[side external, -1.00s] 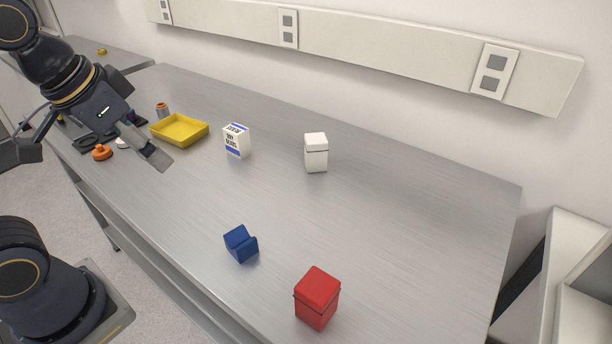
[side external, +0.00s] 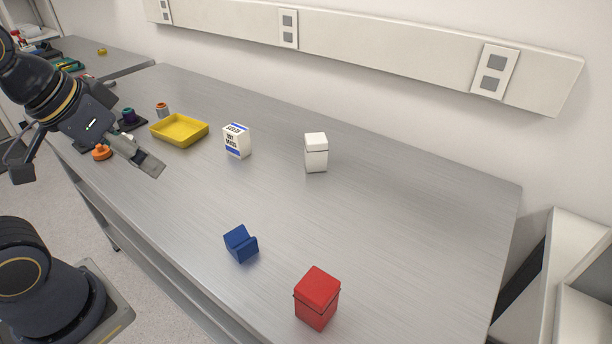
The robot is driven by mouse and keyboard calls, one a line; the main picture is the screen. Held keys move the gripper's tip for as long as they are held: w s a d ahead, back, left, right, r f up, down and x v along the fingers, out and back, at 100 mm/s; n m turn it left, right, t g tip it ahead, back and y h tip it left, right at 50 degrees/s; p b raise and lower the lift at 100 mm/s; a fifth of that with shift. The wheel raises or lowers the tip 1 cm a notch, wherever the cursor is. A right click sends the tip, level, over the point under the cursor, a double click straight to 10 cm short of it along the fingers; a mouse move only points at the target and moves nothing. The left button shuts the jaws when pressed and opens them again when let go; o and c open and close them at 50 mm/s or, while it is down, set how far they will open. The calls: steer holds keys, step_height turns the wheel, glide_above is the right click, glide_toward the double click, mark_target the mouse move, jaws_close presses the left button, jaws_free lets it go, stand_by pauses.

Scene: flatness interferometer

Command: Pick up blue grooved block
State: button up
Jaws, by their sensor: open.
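The blue grooved block (side external: 240,243) lies on the metal bench toward its front edge, with a notch facing up and right. My gripper (side external: 148,166) is at the left, above the bench's left part, well apart from the block and up-left of it in the picture. One flat grey fingertip shows clearly; the other finger is hard to make out. Nothing shows held in the gripper.
A red box (side external: 316,298) stands right of the block, near the front edge. A white box (side external: 316,153), a white and blue carton (side external: 236,141) and a yellow tray (side external: 179,131) stand farther back. An orange knob-like part (side external: 102,152) is near my gripper. The middle of the bench (side external: 400,220) is clear.

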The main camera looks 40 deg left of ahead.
stand_by(0.5)
steer(key=m+g, duration=0.2)
steer(key=g, duration=0.4)
glide_above(241, 243)
step_height(241, 243, down, 18)
steer(key=shift+w+d+r, duration=0.1)
steer(key=shift+r, duration=0.05)
step_height(241, 243, down, 6)
steer(key=shift+r, duration=0.1)
steer(key=c, duration=1.4)
